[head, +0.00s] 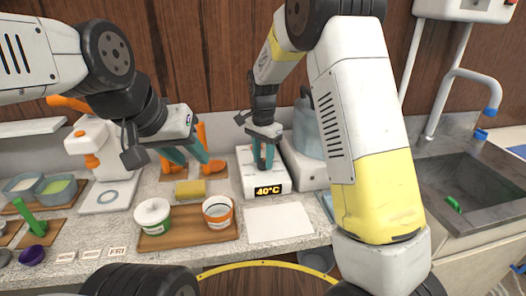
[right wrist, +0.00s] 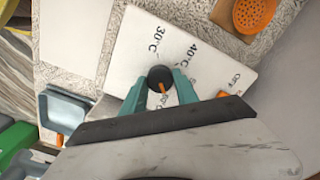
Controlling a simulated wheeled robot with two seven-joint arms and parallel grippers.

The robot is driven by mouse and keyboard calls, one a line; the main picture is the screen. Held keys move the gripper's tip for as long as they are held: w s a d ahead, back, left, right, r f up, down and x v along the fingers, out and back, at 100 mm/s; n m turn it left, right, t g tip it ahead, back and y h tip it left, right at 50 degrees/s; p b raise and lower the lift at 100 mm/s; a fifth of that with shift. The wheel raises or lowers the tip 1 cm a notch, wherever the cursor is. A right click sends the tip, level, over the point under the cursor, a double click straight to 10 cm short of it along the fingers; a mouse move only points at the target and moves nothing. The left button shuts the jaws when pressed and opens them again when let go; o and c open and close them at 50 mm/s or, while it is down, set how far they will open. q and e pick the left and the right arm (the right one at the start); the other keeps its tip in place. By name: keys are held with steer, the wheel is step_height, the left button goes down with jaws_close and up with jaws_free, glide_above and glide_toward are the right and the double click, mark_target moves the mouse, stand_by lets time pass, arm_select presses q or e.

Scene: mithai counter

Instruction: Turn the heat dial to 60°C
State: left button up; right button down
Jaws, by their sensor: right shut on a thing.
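The white heater box (head: 246,178) stands at the back of the counter, and its display (head: 269,190) reads 40°C. In the right wrist view, the black heat dial (right wrist: 160,76) with an orange pointer sits on the box's white top face (right wrist: 150,42). Labels for 30°C and 40°C show around it, with others partly hidden. My right gripper (head: 264,160) reaches down onto the box; in the right wrist view its teal fingers (right wrist: 160,90) are shut on the dial from both sides. My left gripper (head: 186,153) is open and empty, above the counter to the left.
A wooden tray (head: 188,236) with two tubs (head: 153,218) (head: 218,213) stands in front of my left gripper. A yellow block (head: 190,189) lies behind it. A white sheet (head: 278,221) lies before the heater box. A grey canister (head: 308,128) stands right of the box. The sink (head: 455,190) is far right.

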mark_target(263, 161)
steer(key=shift+w+r+m, duration=0.1)
steer(key=shift+m, duration=1.2)
steer(key=c, duration=0.9)
jaws_free()
steer(key=shift+c, duration=0.2)
step_height(263, 161, up, 8)
steer(key=shift+f, duration=0.15)
